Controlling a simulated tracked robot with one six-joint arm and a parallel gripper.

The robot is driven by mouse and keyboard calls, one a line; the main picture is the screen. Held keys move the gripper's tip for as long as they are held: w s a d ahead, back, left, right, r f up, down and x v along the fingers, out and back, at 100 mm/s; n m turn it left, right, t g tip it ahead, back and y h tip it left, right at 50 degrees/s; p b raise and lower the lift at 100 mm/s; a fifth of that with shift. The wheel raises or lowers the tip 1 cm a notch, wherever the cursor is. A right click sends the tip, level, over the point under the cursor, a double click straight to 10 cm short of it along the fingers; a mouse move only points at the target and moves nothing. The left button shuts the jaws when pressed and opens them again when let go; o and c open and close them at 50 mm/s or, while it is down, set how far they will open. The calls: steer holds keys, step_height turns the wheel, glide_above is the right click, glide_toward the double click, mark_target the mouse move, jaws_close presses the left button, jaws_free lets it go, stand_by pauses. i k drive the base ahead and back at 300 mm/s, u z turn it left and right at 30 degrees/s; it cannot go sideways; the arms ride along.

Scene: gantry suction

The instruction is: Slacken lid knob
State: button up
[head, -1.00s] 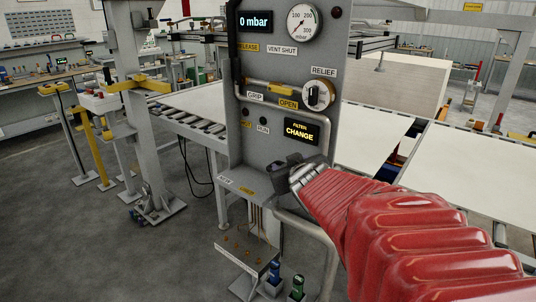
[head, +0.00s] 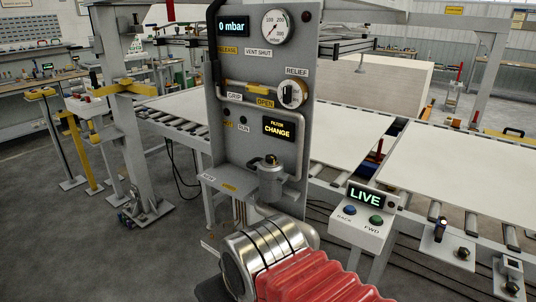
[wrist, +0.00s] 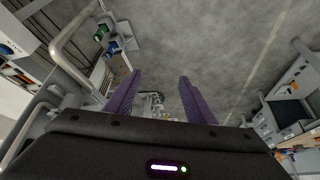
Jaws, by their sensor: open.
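The filter canister (head: 271,184) is a grey housing on the front of the panel, below a display reading FILTER CHANGE. Its lid carries a small dark knob (head: 270,159) with a yellow mark, uncovered in the head view. My gripper shows in the wrist view (wrist: 158,78), its two purple fingers wide apart with nothing held between them. It points at the grey floor, away from the knob. In the head view my silver wrist and red sleeve are below the canister; the fingers cannot be made out there. I cannot see the knob in the wrist view.
The grey panel (head: 240,140) has a gauge (head: 274,27), a 0 mbar display (head: 232,27) and a relief dial (head: 292,94). A LIVE control box (head: 362,228) stands right of the canister. A bent pipe (wrist: 68,38) runs close at left in the wrist view.

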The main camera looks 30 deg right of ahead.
mark_target(270, 159)
steer(key=k, duration=1.35)
steer(key=u, duration=0.45)
steer(key=i, duration=2.35)
steer(key=z, duration=0.55)
